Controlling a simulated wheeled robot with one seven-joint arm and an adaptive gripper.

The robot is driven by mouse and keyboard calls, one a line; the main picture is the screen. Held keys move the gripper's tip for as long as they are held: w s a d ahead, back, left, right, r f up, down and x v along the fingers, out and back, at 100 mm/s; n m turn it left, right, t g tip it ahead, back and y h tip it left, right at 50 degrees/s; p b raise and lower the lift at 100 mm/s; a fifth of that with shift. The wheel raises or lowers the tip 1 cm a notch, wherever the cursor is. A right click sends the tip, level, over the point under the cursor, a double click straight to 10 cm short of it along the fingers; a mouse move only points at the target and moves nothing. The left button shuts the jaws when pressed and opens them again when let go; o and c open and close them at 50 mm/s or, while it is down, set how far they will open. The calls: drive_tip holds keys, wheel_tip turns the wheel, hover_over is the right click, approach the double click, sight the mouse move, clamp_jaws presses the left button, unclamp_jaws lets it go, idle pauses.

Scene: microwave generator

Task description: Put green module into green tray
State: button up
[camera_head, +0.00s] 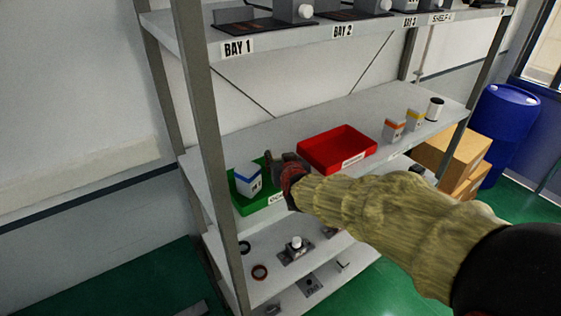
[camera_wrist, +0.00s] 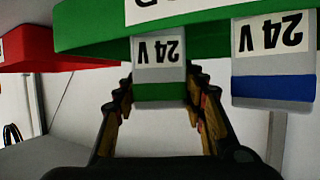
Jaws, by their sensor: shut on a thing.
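The green module, a small grey box with a green band and an upside-down "24 V" label, shows in the wrist view (camera_wrist: 158,88). My gripper (camera_wrist: 160,115) is shut on it, with a finger on each side. The green tray (camera_wrist: 90,30) overlaps it in the picture; I cannot tell whether the module touches the tray floor. In the head view my gripper (camera_head: 283,167) is at the right side of the green tray (camera_head: 243,208), and the green module is mostly hidden. A blue-banded module (camera_head: 248,179) stands in the tray's left part; it also shows in the wrist view (camera_wrist: 272,88).
A red tray (camera_head: 336,150) is to the right on the same shelf. A shelf post (camera_head: 205,120) rises close on the left. The upper shelf (camera_head: 290,38) hangs above.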

drive_tip(key=shift+f, duration=0.1)
drive_tip(key=shift+f, duration=0.15)
drive_tip(key=o, duration=1.2)
drive_tip(key=shift+o, duration=0.7)
